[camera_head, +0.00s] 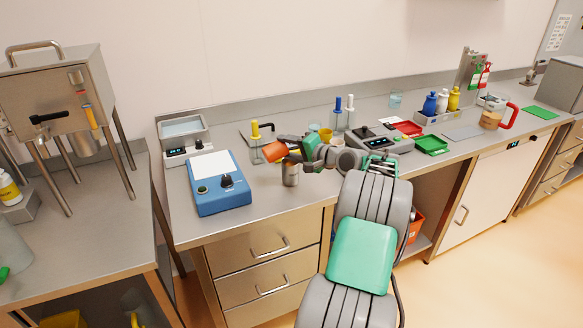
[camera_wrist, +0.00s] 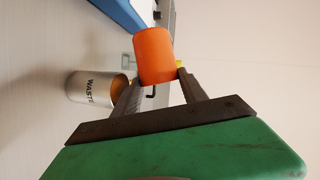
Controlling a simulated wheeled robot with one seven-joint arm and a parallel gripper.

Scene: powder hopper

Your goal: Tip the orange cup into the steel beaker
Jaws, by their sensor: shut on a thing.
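The orange cup (camera_head: 275,152) is held up and tilted above the bench, left of my arm's end. It also shows in the wrist view (camera_wrist: 154,55) between my fingertips. My gripper (camera_head: 285,148) is shut on the cup. A steel beaker (camera_head: 291,174) stands upright on the bench, below and slightly right of the cup. In the wrist view a steel vessel (camera_wrist: 88,87) lettered "WASTE" shows left of the fingers, with its open mouth facing them. The cup is apart from it. The inside of the cup is hidden.
A blue device (camera_head: 218,182) with a white top stands left of the beaker. A yellow-topped bottle (camera_head: 256,143) is behind the cup. A scale-like device (camera_head: 378,138) and red and green trays (camera_head: 431,145) lie to the right. The bench front by the beaker is clear.

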